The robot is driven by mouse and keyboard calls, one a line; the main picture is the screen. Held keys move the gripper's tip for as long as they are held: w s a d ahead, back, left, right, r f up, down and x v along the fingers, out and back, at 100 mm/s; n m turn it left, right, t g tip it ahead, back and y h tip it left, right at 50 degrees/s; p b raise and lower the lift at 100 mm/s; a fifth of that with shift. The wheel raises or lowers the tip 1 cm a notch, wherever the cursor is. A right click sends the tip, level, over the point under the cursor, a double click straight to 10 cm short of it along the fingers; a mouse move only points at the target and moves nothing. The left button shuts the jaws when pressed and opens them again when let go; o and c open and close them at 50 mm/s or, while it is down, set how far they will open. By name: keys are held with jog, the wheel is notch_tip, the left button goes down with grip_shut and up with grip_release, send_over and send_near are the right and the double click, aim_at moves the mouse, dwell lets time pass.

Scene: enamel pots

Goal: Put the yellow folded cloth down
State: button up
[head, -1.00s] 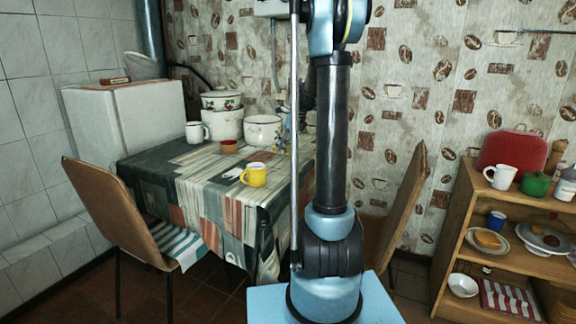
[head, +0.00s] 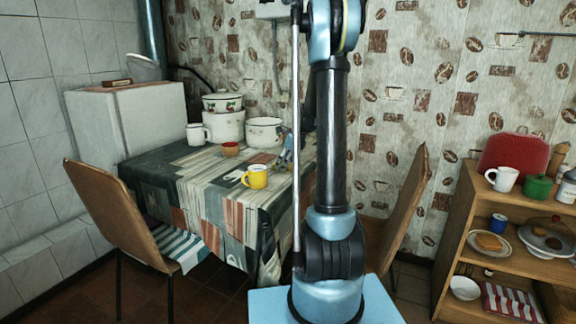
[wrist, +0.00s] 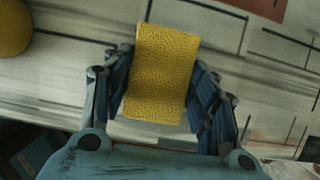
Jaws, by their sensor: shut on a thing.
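The yellow folded cloth (wrist: 160,88) is a textured yellow block between the two fingers of my gripper (wrist: 163,70) in the wrist view. The fingers are shut on its left and right sides. The patterned tablecloth of the table (wrist: 265,75) lies beneath it; I cannot tell whether the cloth touches it. In the head view my gripper (head: 286,152) shows in part at the table's right side, left of my arm column, and the cloth cannot be made out there.
A red bowl (head: 231,148), a white mug (head: 197,134) and white pots (head: 264,132) stand farther back. Chairs (head: 112,212) flank the table. A wooden shelf (head: 452,235) stands at the right.

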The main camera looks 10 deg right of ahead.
jog(key=o, duration=1)
jog(key=shift+c, duration=0.2)
jog(key=shift+r, duration=0.1)
jog(key=v, duration=1.1)
jog(key=s+a+r+n+h, duration=0.1)
jog(key=s+a+n, duration=0.2)
jog(key=s+n, duration=0.75)
jog(key=s+f+n+h, duration=0.1)
jog(key=s+f+n, duration=0.3)
jog(key=s, duration=0.6)
jog(key=s+f+n+h, duration=0.1)
jog(key=s+f+n, duration=0.4)
jog(key=s, duration=0.5)
jog(key=s+f+n, duration=0.4)
jog(key=s+n, duration=0.2)
jog(key=s, duration=0.4)
jog(key=shift+s+f+g+h, duration=0.25)
jog(key=shift+s+g+h, duration=0.05)
jog(key=shift+s+h, duration=0.1)
jog(key=shift+o, duration=0.5)
jog(key=shift+d, duration=0.1)
